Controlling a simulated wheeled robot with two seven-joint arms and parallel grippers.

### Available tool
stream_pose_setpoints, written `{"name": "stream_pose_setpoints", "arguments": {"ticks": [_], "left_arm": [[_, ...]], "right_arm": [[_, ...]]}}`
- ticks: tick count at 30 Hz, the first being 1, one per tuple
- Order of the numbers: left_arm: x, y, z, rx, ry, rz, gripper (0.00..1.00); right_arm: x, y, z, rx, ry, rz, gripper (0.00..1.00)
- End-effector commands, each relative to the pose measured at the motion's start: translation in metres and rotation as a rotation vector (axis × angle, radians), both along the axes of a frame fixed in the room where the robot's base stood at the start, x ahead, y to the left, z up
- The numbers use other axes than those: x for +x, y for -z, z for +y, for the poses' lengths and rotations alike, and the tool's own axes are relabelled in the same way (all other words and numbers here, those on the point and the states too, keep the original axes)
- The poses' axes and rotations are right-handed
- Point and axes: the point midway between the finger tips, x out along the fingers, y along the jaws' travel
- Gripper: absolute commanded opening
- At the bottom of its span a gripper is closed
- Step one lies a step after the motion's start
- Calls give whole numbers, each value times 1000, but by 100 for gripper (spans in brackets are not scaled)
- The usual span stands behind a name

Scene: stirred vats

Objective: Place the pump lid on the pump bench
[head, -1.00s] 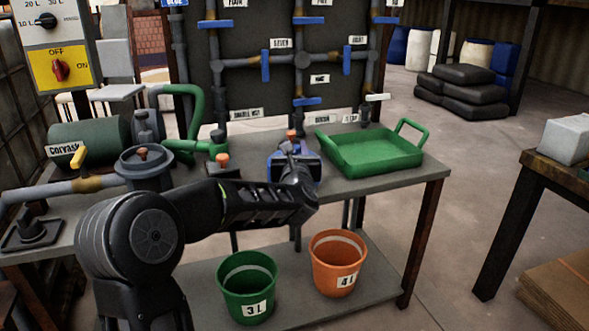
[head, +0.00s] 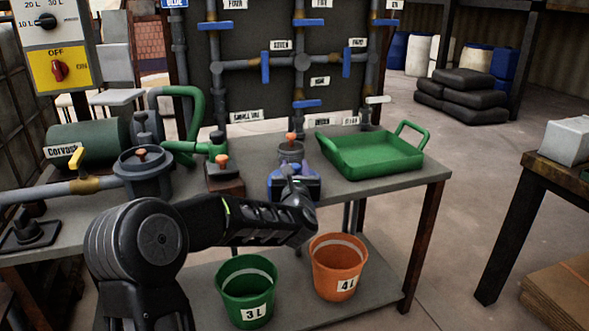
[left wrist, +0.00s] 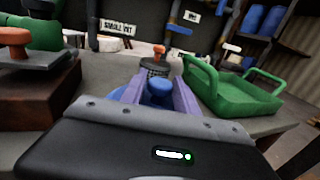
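My left gripper (head: 293,181) is at the front edge of the pump bench (head: 395,185). Its bluish fingers stand apart in the left wrist view (left wrist: 158,92); a small blue round part shows between them, and I cannot tell what it is. Just beyond the fingertips, a dark round piece with an orange knob (head: 291,150) stands upright on the bench, apart from the gripper. It also shows in the left wrist view (left wrist: 156,66). The grey pump pot (head: 147,178) at left has an orange knob on top. A similar knobbed piece sits on a brown block (head: 224,187). I cannot tell which is the pump lid.
A green tray (head: 375,157) stands right of the gripper. Green pipework (head: 190,125) rises behind the brown block. A green bucket (head: 245,300) and an orange bucket (head: 336,270) stand on the lower shelf.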

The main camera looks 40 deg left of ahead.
Motion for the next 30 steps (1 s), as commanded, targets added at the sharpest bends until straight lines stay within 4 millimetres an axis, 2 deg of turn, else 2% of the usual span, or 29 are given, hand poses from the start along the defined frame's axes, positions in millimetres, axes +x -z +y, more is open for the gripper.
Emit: {"name": "stream_pose_setpoints", "arguments": {"ticks": [5,17,23,30], "left_arm": [[0,0,0,0,0,0,51],[-4,-2,-4,1,1,0,51],[-28,-3,-22,4,2,2,51],[-69,-3,-53,4,3,0,51]], "right_arm": [[0,0,0,0,0,0,36],[-1,-3,0,1,-2,1,36],[-1,-4,1,1,-2,2,36],[-2,-7,2,3,-4,4,36]]}}
